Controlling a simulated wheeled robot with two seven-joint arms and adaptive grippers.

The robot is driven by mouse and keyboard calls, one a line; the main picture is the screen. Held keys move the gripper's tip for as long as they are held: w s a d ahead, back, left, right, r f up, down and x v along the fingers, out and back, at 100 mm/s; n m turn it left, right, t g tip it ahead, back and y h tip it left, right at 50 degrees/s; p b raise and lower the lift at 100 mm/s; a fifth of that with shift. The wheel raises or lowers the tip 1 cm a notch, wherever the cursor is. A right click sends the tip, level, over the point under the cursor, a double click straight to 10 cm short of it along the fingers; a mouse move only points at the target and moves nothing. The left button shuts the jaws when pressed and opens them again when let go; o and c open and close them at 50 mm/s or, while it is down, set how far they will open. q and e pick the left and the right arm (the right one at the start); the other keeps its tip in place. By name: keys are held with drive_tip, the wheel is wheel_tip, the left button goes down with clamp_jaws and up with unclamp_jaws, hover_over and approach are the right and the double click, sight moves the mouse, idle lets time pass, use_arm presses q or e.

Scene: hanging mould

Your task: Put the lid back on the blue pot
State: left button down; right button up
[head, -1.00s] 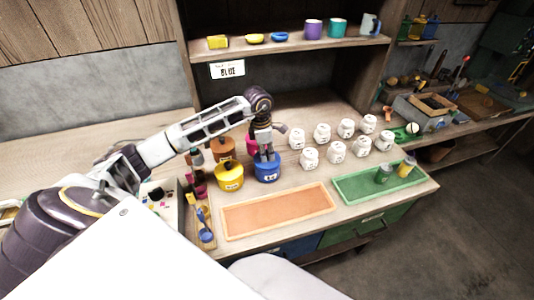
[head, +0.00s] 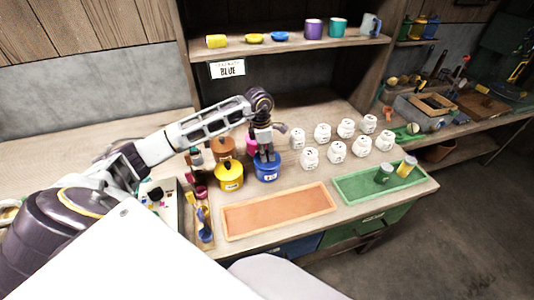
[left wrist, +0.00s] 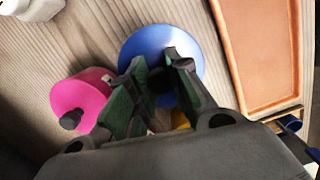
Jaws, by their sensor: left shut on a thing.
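The blue pot (head: 268,173) stands on the bench with its label facing front. My left gripper (head: 265,157) points down over the middle of its top. In the left wrist view the blue lid (left wrist: 150,43) is a round disc under my left gripper (left wrist: 160,75). The fingers are shut on its dark knob, which they mostly hide. The lid lies over the pot's mouth; whether it is fully seated or a little raised I cannot tell. My right gripper is not in view.
The yellow pot (head: 229,176) stands close on the left, with the brown pot (head: 222,148) and the pink pot (left wrist: 82,97) behind. Several white jars (head: 310,157) stand to the right. An orange tray (head: 278,211) and a green tray (head: 350,192) lie in front.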

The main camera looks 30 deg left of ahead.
use_arm(q)
drive_tip(key=shift+f, duration=0.1)
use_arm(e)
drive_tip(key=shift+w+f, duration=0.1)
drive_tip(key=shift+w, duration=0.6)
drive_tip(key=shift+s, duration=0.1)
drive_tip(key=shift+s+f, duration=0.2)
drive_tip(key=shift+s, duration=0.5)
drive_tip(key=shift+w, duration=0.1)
use_arm(q)
drive_tip(key=c, duration=1.2)
unclamp_jaws()
drive_tip(key=shift+c, duration=0.2)
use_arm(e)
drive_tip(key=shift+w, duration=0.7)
